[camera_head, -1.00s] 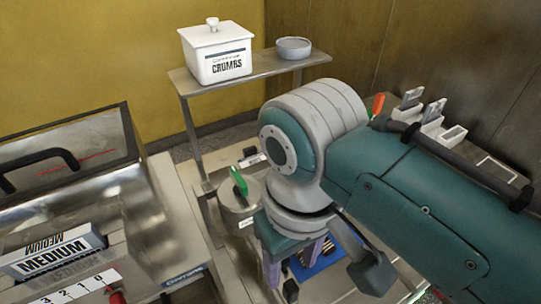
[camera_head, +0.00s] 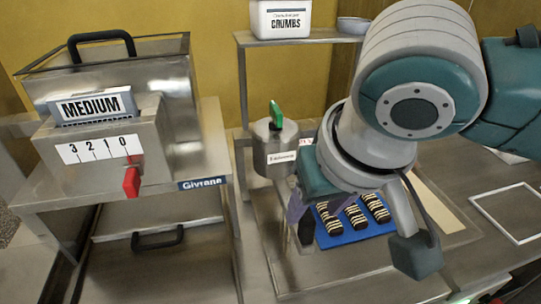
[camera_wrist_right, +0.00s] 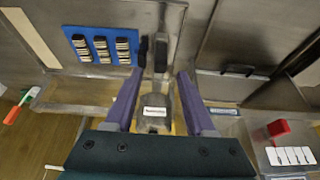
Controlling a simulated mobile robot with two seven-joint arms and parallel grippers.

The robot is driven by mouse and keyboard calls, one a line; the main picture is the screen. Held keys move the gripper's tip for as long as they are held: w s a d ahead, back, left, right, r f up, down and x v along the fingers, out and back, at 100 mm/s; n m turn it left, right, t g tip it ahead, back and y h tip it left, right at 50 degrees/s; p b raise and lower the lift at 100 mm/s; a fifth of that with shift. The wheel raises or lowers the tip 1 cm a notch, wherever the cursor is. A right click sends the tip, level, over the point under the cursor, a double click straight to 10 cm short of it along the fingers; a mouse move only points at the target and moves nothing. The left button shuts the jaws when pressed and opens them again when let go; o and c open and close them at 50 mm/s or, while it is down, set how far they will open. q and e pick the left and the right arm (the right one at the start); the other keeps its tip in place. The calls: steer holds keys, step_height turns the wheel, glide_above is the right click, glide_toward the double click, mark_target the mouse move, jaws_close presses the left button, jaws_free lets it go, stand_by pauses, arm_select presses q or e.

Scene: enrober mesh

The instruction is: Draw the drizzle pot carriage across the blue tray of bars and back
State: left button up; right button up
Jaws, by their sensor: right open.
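The drizzle pot (camera_head: 274,150) is a metal pot with a white label and a green-handled lid. It stands at the back of the steel station, left of my right gripper. The blue tray (camera_head: 350,238) holds several dark bars (camera_head: 355,214) with pale stripes; my right wrist partly covers it. My right gripper (camera_head: 320,222) is open, pointing down at the tray's left side. In the right wrist view, the gripper (camera_wrist_right: 155,72) shows spread purple fingers, with the pot's label (camera_wrist_right: 154,112) visible between them. The blue tray (camera_wrist_right: 78,59) lies to their left. My left gripper is out of view.
A steel machine with a MEDIUM sign (camera_head: 92,105) and a red lever (camera_head: 131,182) stands left. A white frame (camera_head: 512,236) lies right.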

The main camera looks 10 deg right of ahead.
mark_target(309, 219)
steer(key=x, duration=0.5)
steer(key=shift+b, duration=0.3)
steer(key=shift+s, duration=0.1)
jaws_close()
stand_by(1.0)
